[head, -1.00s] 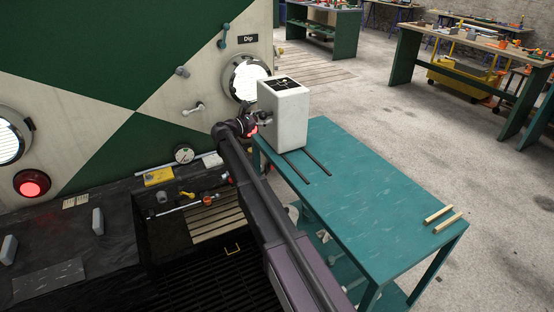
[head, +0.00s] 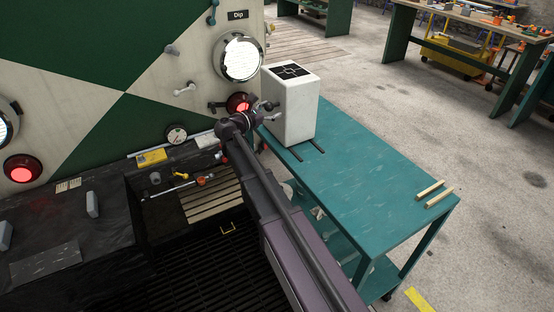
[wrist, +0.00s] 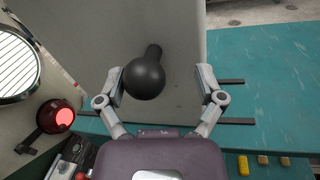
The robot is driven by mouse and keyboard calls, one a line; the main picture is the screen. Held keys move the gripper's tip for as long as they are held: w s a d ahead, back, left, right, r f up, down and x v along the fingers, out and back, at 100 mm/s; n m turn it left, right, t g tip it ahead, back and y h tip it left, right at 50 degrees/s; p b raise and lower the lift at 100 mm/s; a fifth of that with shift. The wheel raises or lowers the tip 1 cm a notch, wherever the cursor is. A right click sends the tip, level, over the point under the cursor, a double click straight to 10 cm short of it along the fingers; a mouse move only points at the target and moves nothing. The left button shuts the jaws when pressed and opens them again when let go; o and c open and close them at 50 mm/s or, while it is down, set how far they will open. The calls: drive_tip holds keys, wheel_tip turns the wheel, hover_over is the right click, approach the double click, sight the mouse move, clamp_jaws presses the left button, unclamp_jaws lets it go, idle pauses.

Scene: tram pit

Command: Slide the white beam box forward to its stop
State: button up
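The white beam box (head: 290,112) stands upright on two dark rails (head: 317,146) at the far end of a teal table. Its top has a black pattern. In the wrist view its grey-looking side face (wrist: 180,40) fills the top, with a black ball knob (wrist: 145,78) on a short stem. My gripper (head: 268,107) is at the box's left side in the head view. In the wrist view my gripper (wrist: 160,84) is open, one finger on each side of the knob. A clear gap shows at the right finger; the left finger is close to the knob, contact unclear.
The teal table (head: 375,195) has free room in front of the rails; two wooden strips (head: 430,190) lie near its right edge. A green-and-cream wall carries a round bright window (head: 241,60) and a lit red lamp (head: 238,103) close to my gripper. A dark pit lies below left.

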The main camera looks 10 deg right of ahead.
sight(284, 109)
drive_tip(key=s, duration=0.1)
drive_tip(key=s+d, duration=0.1)
drive_tip(key=s, duration=0.1)
drive_tip(key=w+v, duration=0.1)
drive_tip(key=v, duration=1.3)
drive_tip(key=s+d+f+m+g+y, duration=0.4)
drive_tip(key=s+d+f+m, duration=0.3)
drive_tip(key=d, duration=0.3)
drive_tip(key=shift+s+f+m+g+y+p, duration=0.3)
drive_tip(key=shift+s+f+g+y+p, duration=0.1)
drive_tip(key=shift+s+f, duration=0.35)
drive_tip(key=shift+w, duration=0.1)
drive_tip(key=w+a+r+n+t+h+b, duration=0.1)
drive_tip(key=w+a+r+n+t+h, duration=0.3)
drive_tip(key=w+a+r+n, duration=0.3)
drive_tip(key=w+a+r, duration=0.1)
drive_tip(key=a, duration=0.2)
drive_tip(key=shift+w+a+r+n+t+h, duration=0.2)
drive_tip(key=shift+w+r+n+t+h, duration=0.1)
drive_tip(key=shift+t+h, duration=0.1)
drive_tip(key=shift+d, duration=0.1)
